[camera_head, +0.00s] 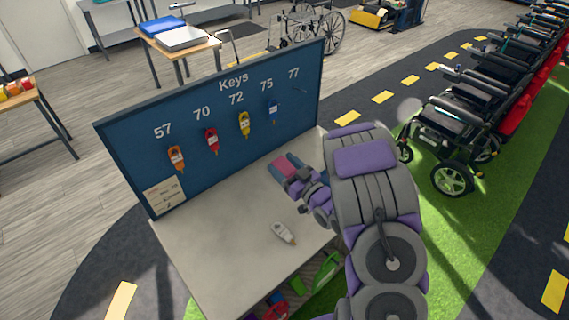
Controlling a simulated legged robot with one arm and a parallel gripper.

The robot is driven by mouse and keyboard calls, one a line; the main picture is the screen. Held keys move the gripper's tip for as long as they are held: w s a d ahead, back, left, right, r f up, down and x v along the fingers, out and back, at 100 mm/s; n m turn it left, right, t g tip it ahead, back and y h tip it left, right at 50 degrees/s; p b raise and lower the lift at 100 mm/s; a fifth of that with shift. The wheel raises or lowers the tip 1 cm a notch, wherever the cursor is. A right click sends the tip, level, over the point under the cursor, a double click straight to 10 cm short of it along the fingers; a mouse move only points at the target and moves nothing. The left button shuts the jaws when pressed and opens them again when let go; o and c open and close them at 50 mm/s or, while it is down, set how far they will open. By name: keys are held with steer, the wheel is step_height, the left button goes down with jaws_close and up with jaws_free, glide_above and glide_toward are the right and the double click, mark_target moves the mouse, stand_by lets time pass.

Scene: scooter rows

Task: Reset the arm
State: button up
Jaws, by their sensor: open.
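My arm reaches in from the lower right, over the right part of the key stand's pale shelf (215,250). My gripper (283,163) is at its far end, in front of the blue key board (135,138), below the hooks marked 72 and 75. It shows small, and nothing shows held in it. A white key tag (284,232) lies on the shelf, apart from the gripper. Orange (176,158), red (212,140), yellow (244,124) and blue (273,112) key tags hang under 57, 70, 72 and 75. The hook (300,90) under 77 is bare.
A row of scooters or wheelchairs (455,135) stands on green turf at the right. Coloured items (275,308) sit under the shelf. A small table with trays (180,38) and a wheelchair (308,32) are behind the board. Dark lane with yellow dashes curves around the stand.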

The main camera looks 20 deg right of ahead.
steer(key=d+r+g+h, duration=0.1)
steer(key=d+g+h, duration=0.5)
steer(key=h, duration=0.1)
steer(key=s+d+r+m+g+h, duration=0.1)
steer(key=s+r+m+g+h, duration=0.25)
steer(key=s, duration=0.55)
steer(key=s+a+r+g+y, duration=0.1)
steer(key=s+a+r+g, duration=0.1)
steer(key=s, duration=0.8)
steer(key=s+a+r+g+y, duration=0.1)
steer(key=s+a+g, duration=0.3)
steer(key=s, duration=0.7)
steer(key=s+a+r+g+y, duration=0.1)
steer(key=s+a+r+g, duration=0.1)
steer(key=s+a+g, duration=0.2)
steer(key=s+a+m, duration=0.1)
steer(key=s+a, duration=0.2)
steer(key=s, duration=0.3)
steer(key=shift+s+r+b, duration=0.25)
steer(key=shift+r+b, duration=0.05)
steer(key=shift+r, duration=0.1)
steer(key=shift+w, duration=0.1)
